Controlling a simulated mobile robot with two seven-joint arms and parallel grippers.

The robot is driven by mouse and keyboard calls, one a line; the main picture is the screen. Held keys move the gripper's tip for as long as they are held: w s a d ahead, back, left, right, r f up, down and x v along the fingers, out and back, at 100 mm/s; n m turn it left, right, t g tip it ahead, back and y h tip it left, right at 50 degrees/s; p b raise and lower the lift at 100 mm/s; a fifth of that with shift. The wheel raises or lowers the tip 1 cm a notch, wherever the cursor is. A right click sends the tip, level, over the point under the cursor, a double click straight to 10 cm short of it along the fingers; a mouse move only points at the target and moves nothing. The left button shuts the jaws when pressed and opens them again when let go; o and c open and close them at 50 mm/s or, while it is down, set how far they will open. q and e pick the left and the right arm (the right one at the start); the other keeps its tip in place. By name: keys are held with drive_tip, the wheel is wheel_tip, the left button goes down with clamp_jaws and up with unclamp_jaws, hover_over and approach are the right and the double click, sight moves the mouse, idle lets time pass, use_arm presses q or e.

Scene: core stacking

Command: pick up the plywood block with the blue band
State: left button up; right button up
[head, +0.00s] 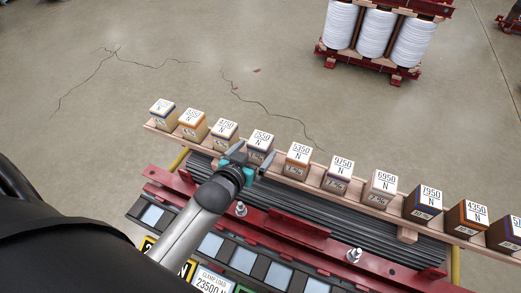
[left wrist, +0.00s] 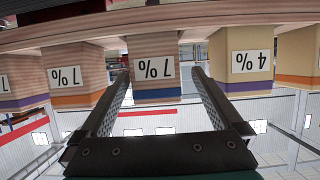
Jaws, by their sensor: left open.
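The plywood block with the blue band (head: 261,141) stands in the row on the wooden rack, its top label reading 7550 N. The left wrist view shows the scene upside down, with this block's layered face (left wrist: 153,38), 7 % label and blue band in the middle. My left gripper (head: 252,154) is open and empty at the block, its fingers (left wrist: 160,78) lined up with the block's two sides. I cannot tell how far the fingertips reach past the face. My right gripper is not in view.
Neighbours stand close on both sides: an orange-banded plywood block (head: 298,154) to the right and a purple-banded block (head: 224,131) to the left. The rack (head: 315,183) lies above grey ribbed bars and a red frame (head: 295,222). Open floor lies behind.

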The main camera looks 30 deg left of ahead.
use_arm(q)
drive_tip(key=shift+w+f, duration=0.2)
drive_tip(key=shift+w, duration=0.25)
drive_tip(key=shift+d+b+x, duration=0.1)
drive_tip(key=shift+b+x, duration=0.3)
drive_tip(key=shift+x, duration=0.9)
drive_tip(key=shift+d+b+x, duration=0.15)
drive_tip(key=shift+b+x, duration=0.25)
drive_tip(key=shift+x, duration=0.9)
drive_tip(key=c, duration=1.5)
drive_tip(key=shift+c, duration=0.4)
drive_tip(key=shift+r, duration=0.1)
